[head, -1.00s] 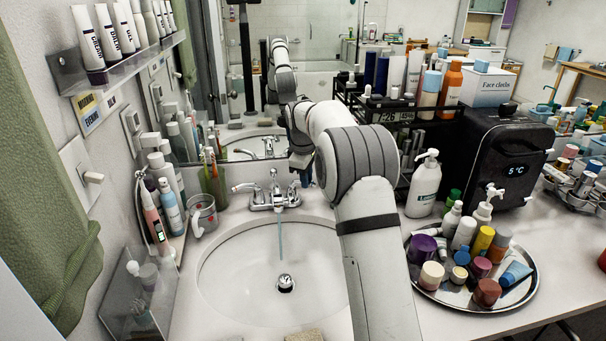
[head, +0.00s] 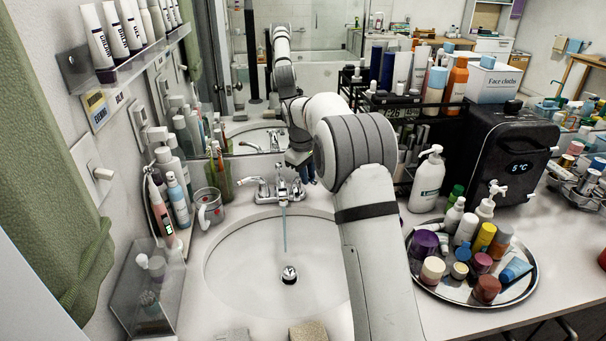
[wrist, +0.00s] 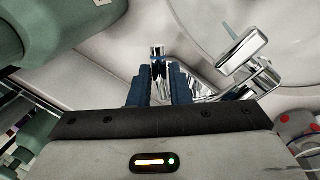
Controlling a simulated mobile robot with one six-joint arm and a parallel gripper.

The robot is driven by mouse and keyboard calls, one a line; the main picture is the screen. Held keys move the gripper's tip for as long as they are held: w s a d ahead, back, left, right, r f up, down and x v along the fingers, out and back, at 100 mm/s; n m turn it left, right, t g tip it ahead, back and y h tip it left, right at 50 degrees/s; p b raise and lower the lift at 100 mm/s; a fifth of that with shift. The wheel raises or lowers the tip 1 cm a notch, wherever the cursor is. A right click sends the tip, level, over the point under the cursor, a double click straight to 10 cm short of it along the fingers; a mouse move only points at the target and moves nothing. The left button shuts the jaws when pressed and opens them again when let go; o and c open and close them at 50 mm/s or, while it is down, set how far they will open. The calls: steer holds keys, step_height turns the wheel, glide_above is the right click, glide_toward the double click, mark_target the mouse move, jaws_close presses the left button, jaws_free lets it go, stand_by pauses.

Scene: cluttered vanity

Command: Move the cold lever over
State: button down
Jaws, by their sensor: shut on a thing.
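The chrome faucet (head: 283,190) stands behind the sink basin, with a thin stream of water (head: 285,232) running from its spout. Its left lever (head: 247,181) points left and has a reddish tip. My gripper (head: 303,172) is at the faucet's right side, partly hidden by my arm. In the wrist view my gripper (wrist: 158,85) has its blue fingers on either side of the cold lever (wrist: 157,54), a chrome handle with a blue mark. It is shut on this lever. The spout (wrist: 243,53) shows just to the right there. The cold lever is mostly hidden in the head view.
A cup (head: 208,208) and bottles stand left of the faucet. A white pump bottle (head: 427,180) and a round tray (head: 425,284) of jars are right of my arm. The basin (head: 240,270) is empty apart from the drain and water.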

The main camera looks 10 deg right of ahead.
steer(key=shift+s+d+f, duration=0.1)
steer(key=shift+s+d, duration=0.05)
steer(key=c, duration=1.3)
jaws_free()
steer(key=shift+c, duration=0.2)
step_height(320, 180, up, 8)
steer(key=a, duration=0.1)
steer(key=shift+s, duration=0.4)
steer(key=shift+a, duration=0.1)
steer(key=s+d+r+m+y, duration=0.1)
steer(key=s+r+m, duration=0.1)
steer(key=s, duration=0.8)
steer(key=s+d+r+m, duration=0.1)
steer(key=s+r+m, duration=0.15)
steer(key=s, duration=0.85)
steer(key=s+f+m, duration=0.1)
steer(key=s+f, duration=0.2)
steer(key=s, duration=0.7)
steer(key=s+f+m+t, duration=0.1)
steer(key=s+f, duration=0.3)
steer(key=s, duration=0.6)
steer(key=shift+m+y+p, duration=0.4)
steer(key=shift+m+p, duration=0.05)
steer(key=shift+m, duration=0.1)
